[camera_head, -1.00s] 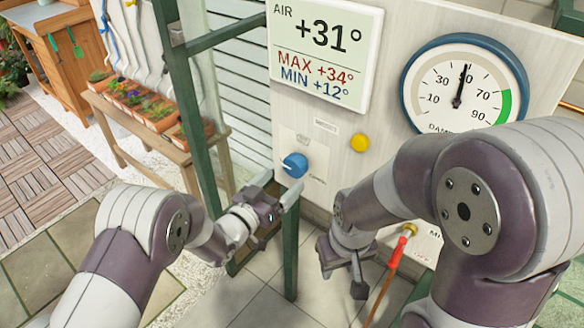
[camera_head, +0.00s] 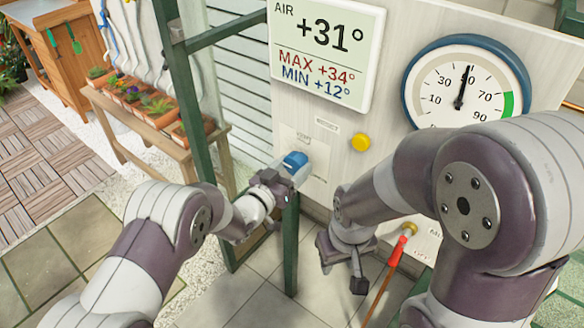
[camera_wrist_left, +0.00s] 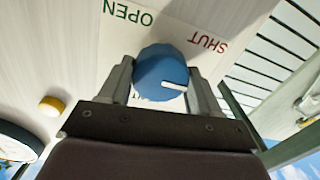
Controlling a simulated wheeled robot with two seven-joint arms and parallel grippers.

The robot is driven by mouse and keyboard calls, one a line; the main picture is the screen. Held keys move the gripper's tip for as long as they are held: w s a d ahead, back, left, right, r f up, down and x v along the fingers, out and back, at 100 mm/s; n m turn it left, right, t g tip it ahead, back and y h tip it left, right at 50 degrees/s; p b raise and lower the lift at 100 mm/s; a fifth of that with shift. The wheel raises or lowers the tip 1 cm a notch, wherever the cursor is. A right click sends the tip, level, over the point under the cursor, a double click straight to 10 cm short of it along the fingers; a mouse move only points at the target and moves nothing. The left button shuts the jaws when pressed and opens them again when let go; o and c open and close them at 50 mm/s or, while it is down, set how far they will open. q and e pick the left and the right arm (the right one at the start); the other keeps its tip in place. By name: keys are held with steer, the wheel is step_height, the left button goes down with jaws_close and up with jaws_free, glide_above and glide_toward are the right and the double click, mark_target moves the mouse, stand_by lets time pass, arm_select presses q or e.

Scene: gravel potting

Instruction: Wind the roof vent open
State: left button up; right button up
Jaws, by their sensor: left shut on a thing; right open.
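The blue vent knob (camera_head: 294,160) sits on the pale panel, below the air display. In the left wrist view the knob (camera_wrist_left: 160,72) has a white pointer line at its lower right, and the words OPEN and SHUT are printed around it. My left gripper (camera_head: 289,172) is shut on the knob, with one finger at each side of it. It also shows in the left wrist view (camera_wrist_left: 160,82). My right gripper (camera_head: 345,268) is open and empty, low in front of the panel, well below the knob.
A yellow button (camera_head: 361,142) is right of the knob. A round dial (camera_head: 465,85) and an air display (camera_head: 326,45) are above. A brass tap with a red hose end (camera_head: 400,243) is beside my right gripper. A green post (camera_head: 290,250) stands below my left gripper.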

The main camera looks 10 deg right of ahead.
arm_select(q)
steer(key=shift+f+m+b, duration=0.25)
steer(key=shift+m+b, duration=0.45)
steer(key=shift+b, duration=0.35)
steer(key=m+b, duration=0.4)
steer(key=b, duration=0.1)
steer(key=m+b, duration=0.8)
steer(key=b, duration=0.1)
steer(key=shift+f+h+b, duration=0.25)
steer(key=shift+h+b, duration=0.05)
steer(key=shift+b, duration=0.05)
steer(key=m+b, duration=0.6)
steer(key=b, duration=0.1)
steer(key=m+g+b, duration=0.1)
steer(key=m+b, duration=0.5)
steer(key=b, duration=0.1)
steer(key=shift+h, duration=0.3)
steer(key=m+b, duration=0.4)
steer(key=m, duration=0.2)
steer(key=shift+w+r, duration=0.1)
steer(key=m+b, duration=0.3)
steer(key=m, duration=0.2)
steer(key=shift+r, duration=0.15)
steer(key=shift+m, duration=0.3)
